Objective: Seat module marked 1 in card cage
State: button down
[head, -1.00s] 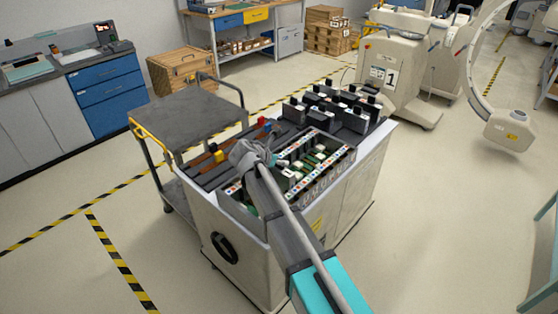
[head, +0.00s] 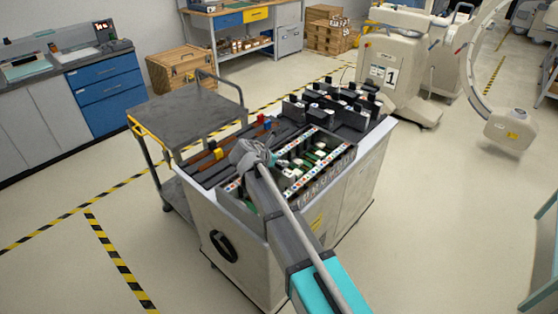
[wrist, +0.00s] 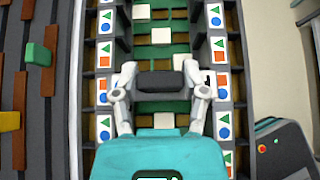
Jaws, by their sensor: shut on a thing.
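My gripper (wrist: 160,92) is shut on the dark handle of a module (wrist: 160,79) in the wrist view. The module's body is mostly hidden below the handle and gripper, and I cannot read its mark. It is over the card cage (wrist: 218,70), between two rails with coloured shape labels. I cannot tell whether it is in the slots or above them. In the head view my gripper (head: 252,155) is over the near part of the cage (head: 322,178), and the arm hides what it holds.
Several dark modules (head: 335,100) stand at the cart's far end. A strip with brown bars and a green block (wrist: 38,54) runs left of the cage. A grey-topped trolley (head: 185,118) stands close at left. Open floor (head: 440,220) lies to the right.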

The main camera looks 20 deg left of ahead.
jog(key=shift+f, duration=0.15)
jog(key=shift+c, duration=0.3)
grip_release()
notch_tip(320, 180, up, 15)
jog(key=p, duration=1.5)
dwell(1.0)
